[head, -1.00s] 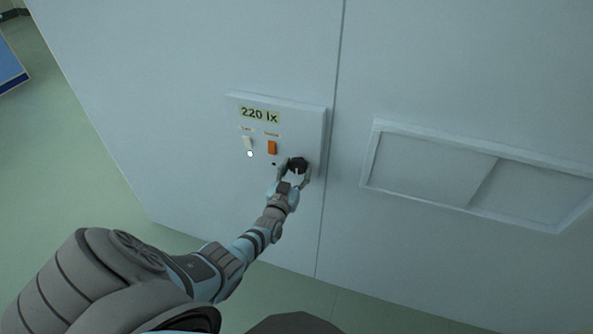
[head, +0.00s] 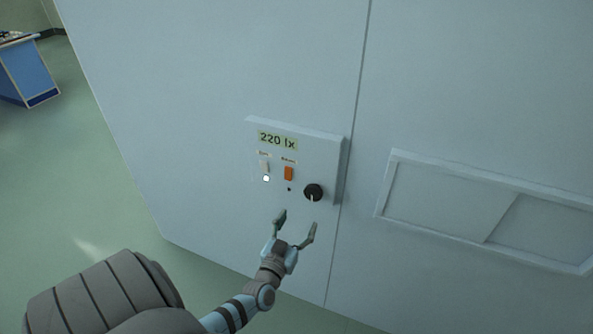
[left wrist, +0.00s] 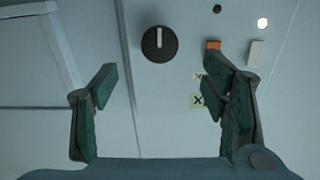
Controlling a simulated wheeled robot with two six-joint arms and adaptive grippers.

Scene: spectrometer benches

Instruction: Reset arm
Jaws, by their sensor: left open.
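My left gripper (head: 293,228) is open and empty, just below the wall panel (head: 328,150) and apart from it. It also shows in the left wrist view (left wrist: 152,90), its two fingers spread wide. A black round knob (head: 313,192) with a white pointer line sits at the panel's lower right; in the left wrist view the knob (left wrist: 159,44) lies beyond the gap between the fingers, untouched. The panel display (head: 277,141) reads 220 lx. An orange switch (head: 289,173) and a white switch (head: 264,166) sit under small labels too blurred to read. My right gripper does not show.
A lit white dot (head: 266,179) is under the white switch. A framed recess with two panes (head: 485,212) is on the wall at right. A blue bench (head: 28,72) stands far left. The green floor (head: 105,205) at left is clear.

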